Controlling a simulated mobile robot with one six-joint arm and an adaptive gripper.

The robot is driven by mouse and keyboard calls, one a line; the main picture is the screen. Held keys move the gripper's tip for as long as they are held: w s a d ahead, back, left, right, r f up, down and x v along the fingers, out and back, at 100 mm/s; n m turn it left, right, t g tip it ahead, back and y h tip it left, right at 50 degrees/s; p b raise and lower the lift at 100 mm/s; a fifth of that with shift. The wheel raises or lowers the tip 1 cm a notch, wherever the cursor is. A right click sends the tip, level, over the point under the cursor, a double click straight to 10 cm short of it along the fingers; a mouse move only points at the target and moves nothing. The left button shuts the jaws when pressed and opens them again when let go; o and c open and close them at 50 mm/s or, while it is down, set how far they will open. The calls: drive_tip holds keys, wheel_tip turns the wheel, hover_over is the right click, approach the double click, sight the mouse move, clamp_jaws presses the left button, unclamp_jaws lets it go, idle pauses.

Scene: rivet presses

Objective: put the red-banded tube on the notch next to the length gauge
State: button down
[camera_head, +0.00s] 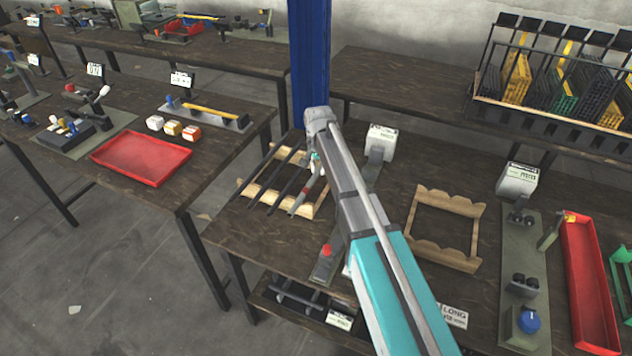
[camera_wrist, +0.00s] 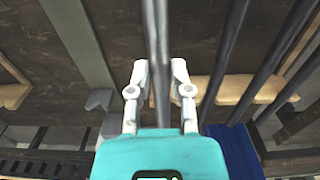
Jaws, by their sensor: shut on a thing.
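My gripper (camera_head: 316,168) is shut on a grey tube (camera_head: 309,190), above the right side of the left wooden rack (camera_head: 255,187). A small reddish band shows near the tube's near end. In the wrist view the fingers (camera_wrist: 160,85) close around the tube (camera_wrist: 157,30), beside the end of the rack's bar (camera_wrist: 235,88). I cannot tell whether it touches the rack. Several dark tubes (camera_head: 272,172) lie across this rack. What looks like the length gauge, a rail with a white display box (camera_head: 382,142) and red knob (camera_head: 327,250), stands just right of it, partly hidden by my arm.
A second wooden rack (camera_head: 474,240) is empty, right of my arm. Farther right are a fixture with a blue knob (camera_head: 529,320) and a red tray (camera_head: 588,290). Another red tray (camera_head: 142,158) lies on the left table. A blue column (camera_head: 309,60) rises behind my gripper.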

drive_tip(key=shift+w+a+f, duration=0.15)
drive_tip(key=shift+w+f, duration=0.2)
drive_tip(key=shift+f, duration=0.1)
drive_tip(key=shift+f+b, duration=0.1)
drive_tip(key=shift+b, duration=0.25)
drive_tip(key=shift+w+a+f+b, duration=0.1)
drive_tip(key=shift+w+f+b, duration=0.1)
drive_tip(key=shift+f+b, duration=0.75)
drive_tip(key=shift+w+a+f+b, duration=0.1)
drive_tip(key=shift+w+f+b, duration=0.05)
drive_tip(key=shift+f+b, duration=0.8)
drive_tip(key=shift+f, duration=0.1)
drive_tip(key=c, duration=0.5)
unclamp_jaws()
drive_tip(key=shift+c, duration=0.2)
drive_tip(key=shift+r, duration=0.2)
wheel_tip(320, 180, up, 12)
drive_tip(key=p, duration=1.2)
